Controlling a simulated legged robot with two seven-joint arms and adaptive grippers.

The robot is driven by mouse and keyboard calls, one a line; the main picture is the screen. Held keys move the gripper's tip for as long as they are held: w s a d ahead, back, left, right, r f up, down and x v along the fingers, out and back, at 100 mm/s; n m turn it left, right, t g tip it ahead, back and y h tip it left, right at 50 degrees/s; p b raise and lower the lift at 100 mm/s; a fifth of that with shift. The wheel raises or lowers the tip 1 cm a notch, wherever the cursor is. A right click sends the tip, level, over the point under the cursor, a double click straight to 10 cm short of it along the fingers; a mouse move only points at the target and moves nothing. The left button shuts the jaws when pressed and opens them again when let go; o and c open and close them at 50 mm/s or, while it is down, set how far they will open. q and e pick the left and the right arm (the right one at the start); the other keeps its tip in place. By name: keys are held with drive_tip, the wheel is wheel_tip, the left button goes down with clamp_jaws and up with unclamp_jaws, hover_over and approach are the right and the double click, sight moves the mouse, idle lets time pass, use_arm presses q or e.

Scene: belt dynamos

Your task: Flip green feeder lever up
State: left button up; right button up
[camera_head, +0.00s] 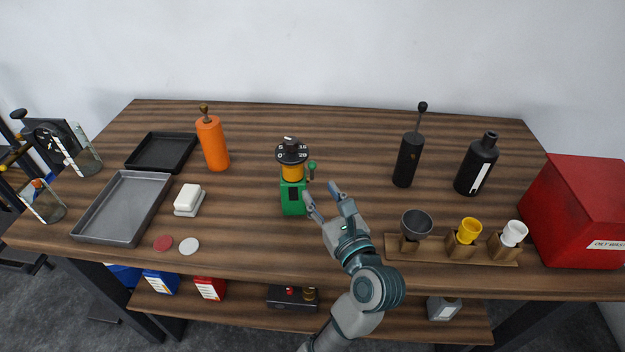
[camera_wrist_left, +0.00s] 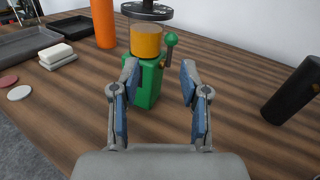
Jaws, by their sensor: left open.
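The green feeder (camera_head: 293,199) stands upright at the middle of the wooden table, with an orange-yellow section and a black numbered dial (camera_head: 291,152) on top. Its green-knobbed lever (camera_head: 312,167) is on its right side; the knob (camera_wrist_left: 171,39) also shows in the left wrist view. My left gripper (camera_head: 324,191) is open and empty, just right of and in front of the feeder. In the left wrist view, the feeder body (camera_wrist_left: 148,84) appears beyond and between the open fingers (camera_wrist_left: 158,84), with the lever near the right finger. I see no contact with the lever. My right gripper is not in view.
An orange bottle (camera_head: 212,143) stands behind left, and grey and black trays (camera_head: 124,207) lie further left. A black cylinder with a knobbed rod (camera_head: 408,160) stands right. A wooden cup rack (camera_head: 452,250) and red bin (camera_head: 575,210) are at the right.

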use_arm(q)
drive_tip(key=v, duration=0.7)
drive_tip(key=shift+d, duration=0.4)
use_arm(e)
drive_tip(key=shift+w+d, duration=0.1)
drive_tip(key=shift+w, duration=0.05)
